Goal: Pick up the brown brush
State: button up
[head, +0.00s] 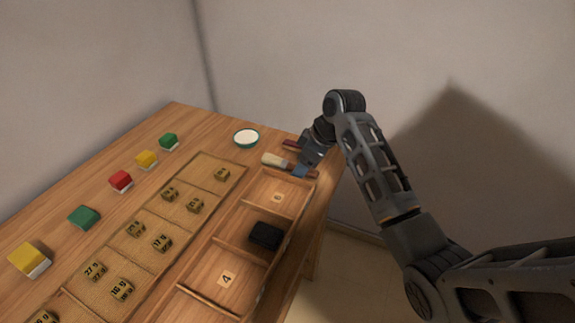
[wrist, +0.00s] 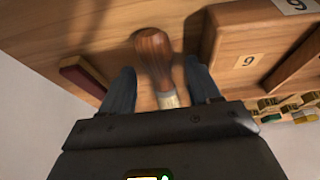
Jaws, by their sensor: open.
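The brown brush (head: 273,159) lies near the far right edge of the wooden table, beside the end of the compartment tray. Its pale bristle end points left in the head view. In the wrist view its brown wooden handle (wrist: 153,52) shows, with a pale band nearer the camera. My gripper (head: 302,166) is open over the brush. In the wrist view my gripper (wrist: 160,70) has one blue finger on each side of the handle, with visible gaps. The gripper body hides the rest of the brush there.
A dark red piece (wrist: 82,75) lies beside the brush; it also shows in the head view (head: 291,144). A wooden tray (head: 207,303) with numbered compartments holds a black block (head: 265,235). A round white dish (head: 246,138) stands nearby. Several coloured blocks line the left.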

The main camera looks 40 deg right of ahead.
aim_at(296, 165)
grip_shut()
dwell(0.5)
jog(key=shift+r, duration=0.45)
notch_tip(296, 165, up, 3)
jog(key=shift+f, duration=0.1)
jog(key=s+d+r, duration=0.7)
jog(key=d, duration=0.1)
jog(key=shift+s+d+r, duration=0.2)
jog(key=shift+s+d, duration=0.15)
jog(key=shift+s, duration=0.05)
